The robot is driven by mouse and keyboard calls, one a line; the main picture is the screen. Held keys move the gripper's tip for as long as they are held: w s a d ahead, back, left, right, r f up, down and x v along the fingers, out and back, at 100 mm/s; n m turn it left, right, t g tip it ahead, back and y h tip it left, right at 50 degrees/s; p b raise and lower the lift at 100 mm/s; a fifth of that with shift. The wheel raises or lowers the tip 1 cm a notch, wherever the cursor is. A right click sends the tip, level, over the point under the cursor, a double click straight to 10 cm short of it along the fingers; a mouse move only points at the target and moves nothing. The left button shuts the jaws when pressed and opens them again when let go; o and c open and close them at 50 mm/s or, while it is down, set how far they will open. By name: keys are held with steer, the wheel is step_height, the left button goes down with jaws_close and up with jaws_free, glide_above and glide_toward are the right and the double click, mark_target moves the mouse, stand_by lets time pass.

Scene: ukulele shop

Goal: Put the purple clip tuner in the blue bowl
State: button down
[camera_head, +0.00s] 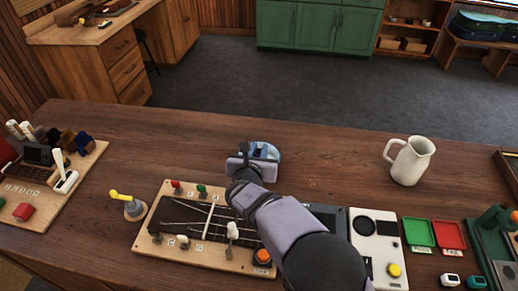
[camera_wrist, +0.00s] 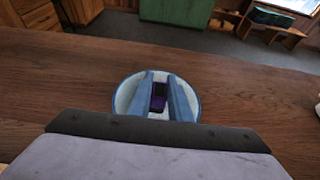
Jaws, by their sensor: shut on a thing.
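In the wrist view the purple clip tuner (camera_wrist: 158,98) is between the two fingers of my gripper (camera_wrist: 159,92), which is shut on it. The blue bowl (camera_wrist: 122,101) lies behind the fingers and tuner in that view, its rim showing all round them. In the head view my gripper (camera_head: 262,152) is at the blue bowl (camera_head: 276,149), on the far middle of the wooden counter. My arm hides much of the bowl there, and the tuner cannot be made out. I cannot tell how far the tuner is above the bowl's floor.
A white pitcher (camera_head: 410,160) stands to the right of the bowl. A wooden board with strings and pegs (camera_head: 176,249) lies in front, partly under my arm. Green (camera_head: 419,233) and red (camera_head: 450,235) trays are at the right. The counter left of the bowl is clear.

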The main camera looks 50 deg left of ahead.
mark_target(259, 150)
steer(key=c, duration=1.6)
jaws_free()
steer(key=shift+o, duration=0.2)
steer(key=shift+r, duration=0.1)
step_height(259, 150, up, 7)
steer(key=p, duration=0.4)
